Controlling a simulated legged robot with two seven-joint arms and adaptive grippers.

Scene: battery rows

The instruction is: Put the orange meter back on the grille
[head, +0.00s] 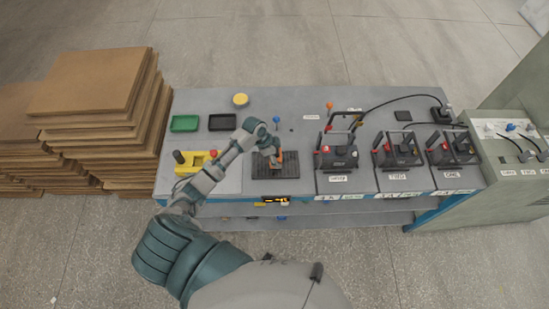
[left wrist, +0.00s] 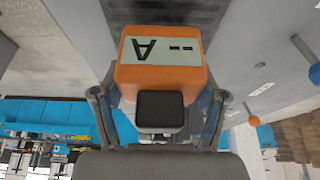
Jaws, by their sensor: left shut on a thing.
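The orange meter (left wrist: 160,75) fills the middle of the left wrist view, with a pale display reading "A" and dashes. My left gripper (left wrist: 155,108) is shut on it, one finger on each side. In the head view my left gripper (head: 271,153) is over the dark grille (head: 292,170) on the bench, and only a sliver of the orange meter (head: 280,156) shows beside it. The grille also shows at the top edge of the left wrist view (left wrist: 180,10). I cannot tell whether the meter touches the grille. My right gripper is not in view.
Three black battery units (head: 337,152) stand right of the grille. A green tray (head: 184,123), a black tray (head: 222,122), a yellow disc (head: 240,99) and a yellow piece (head: 194,162) lie to the left. A blue-topped post (head: 276,120) stands behind the grille. Stacked boards (head: 95,80) flank the bench.

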